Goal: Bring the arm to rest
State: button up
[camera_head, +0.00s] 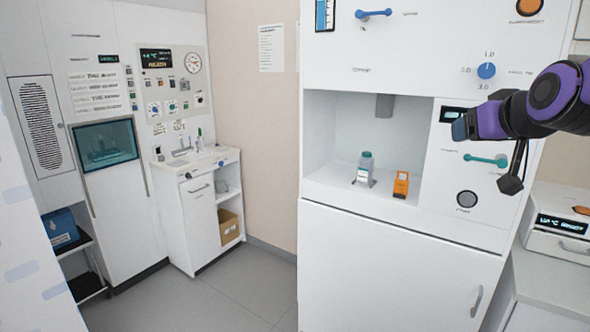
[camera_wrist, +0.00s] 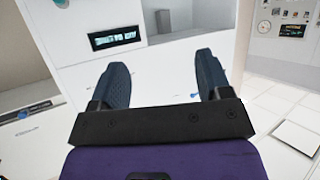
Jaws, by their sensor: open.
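My gripper (camera_head: 460,128) is at the right of the head view, on my purple and black arm. It is in front of the white cabinet (camera_head: 400,252), near its control panel with a small dark display (camera_head: 453,114). In the wrist view my gripper (camera_wrist: 162,85) has its two dark fingers wide apart, with nothing between them. The dark display also shows beyond the left finger (camera_wrist: 115,38). My arm hides part of the cabinet's right side.
The cabinet's open bay holds a teal-capped bottle (camera_head: 364,167) and an orange device (camera_head: 401,184). A teal handle (camera_head: 486,160) and a blue knob (camera_head: 487,71) stick out near my arm. A counter unit (camera_head: 565,236) stands at right. Grey floor (camera_head: 235,285) is clear at left.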

jog(key=s+a+f+g, duration=0.1)
jog(key=s+f+g, duration=0.3)
jog(key=s, duration=0.6)
jog(key=s+a+f+g, duration=0.1)
jog(key=s+f+g, duration=0.2)
jog(key=s, duration=0.8)
jog(key=shift+s+a+f+g, duration=0.15)
jog(key=shift+a+f+g, duration=0.25)
jog(key=shift+f, duration=0.1)
jog(key=shift+c, duration=0.2)
